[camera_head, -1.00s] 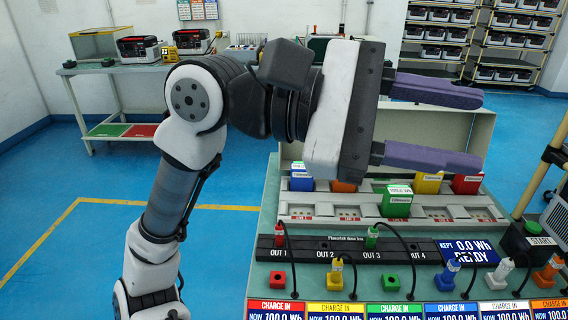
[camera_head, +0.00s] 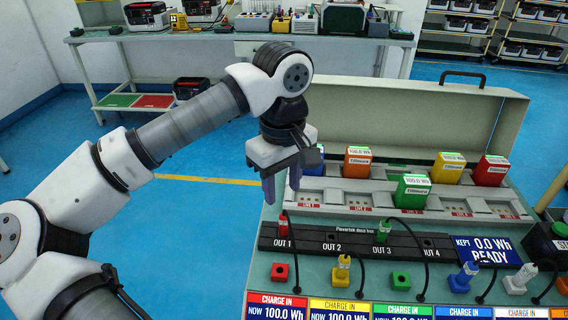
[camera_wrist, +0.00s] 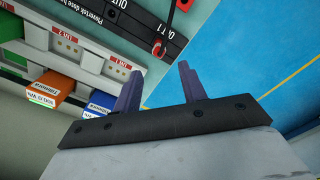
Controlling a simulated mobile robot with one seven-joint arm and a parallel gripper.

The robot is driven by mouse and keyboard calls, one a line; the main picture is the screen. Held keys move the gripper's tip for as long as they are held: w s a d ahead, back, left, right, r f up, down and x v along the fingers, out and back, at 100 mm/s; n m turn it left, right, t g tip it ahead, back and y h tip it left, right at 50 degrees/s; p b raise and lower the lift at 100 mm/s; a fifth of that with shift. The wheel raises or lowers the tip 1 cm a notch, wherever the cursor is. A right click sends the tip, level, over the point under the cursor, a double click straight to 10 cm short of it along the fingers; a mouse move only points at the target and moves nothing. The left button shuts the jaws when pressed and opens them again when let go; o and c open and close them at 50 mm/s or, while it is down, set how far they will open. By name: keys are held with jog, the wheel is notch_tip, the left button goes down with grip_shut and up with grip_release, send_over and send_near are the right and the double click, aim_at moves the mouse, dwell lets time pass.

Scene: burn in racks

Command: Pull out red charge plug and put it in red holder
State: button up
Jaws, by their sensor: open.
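The red charge plug (camera_head: 283,226) stands upright in the OUT 1 socket of the black strip, with a black cable running from it. It also shows near the top of the wrist view (camera_wrist: 158,48). The red holder (camera_head: 279,272) is a small empty-looking red block with a dark hole, on the bench in front of OUT 1. My gripper (camera_head: 282,192) points down with its purple fingers apart and empty, above and slightly behind the red plug. In the wrist view my gripper (camera_wrist: 159,70) has the plug beyond its fingertips, not between them.
A green plug (camera_head: 382,231) stands in OUT 3. Yellow (camera_head: 342,270), green (camera_head: 400,280) and blue (camera_head: 457,278) holders line the bench front. Coloured battery blocks, such as an orange one (camera_head: 357,162), stand in the rack behind. An open case lid (camera_head: 420,115) rises at the back.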

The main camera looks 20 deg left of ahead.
aim_at(283, 214)
notch_tip(283, 214, down, 9)
jog(key=shift+f, duration=0.1)
jog(key=shift+c, duration=0.2)
grip_shut()
dwell(0.5)
